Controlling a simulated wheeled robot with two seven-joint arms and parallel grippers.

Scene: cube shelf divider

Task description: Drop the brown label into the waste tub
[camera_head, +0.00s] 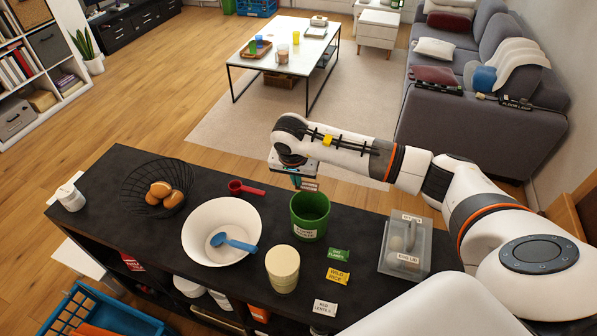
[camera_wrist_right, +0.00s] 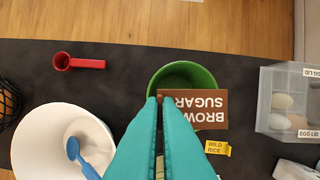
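My right gripper (camera_head: 307,184) is above the far rim of the green waste tub (camera_head: 310,213), which stands on the black counter with a white label on its front. In the wrist view the teal fingers (camera_wrist_right: 165,100) are closed together on the brown label (camera_wrist_right: 208,108), which reads BROWN SUGAR upside down. The label hangs over the tub's opening there and hides part of it; the green rim (camera_wrist_right: 172,70) shows behind it. How high the label is above the rim is hard to tell. My left gripper is not in view.
A white bowl (camera_head: 194,240) with a blue spoon (camera_head: 235,243) and a cream canister (camera_head: 283,268) stand left of the tub. Green, yellow and white labels (camera_head: 338,276) lie at the right. A clear egg box (camera_head: 405,247) and a red scoop (camera_head: 245,187) are nearby.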

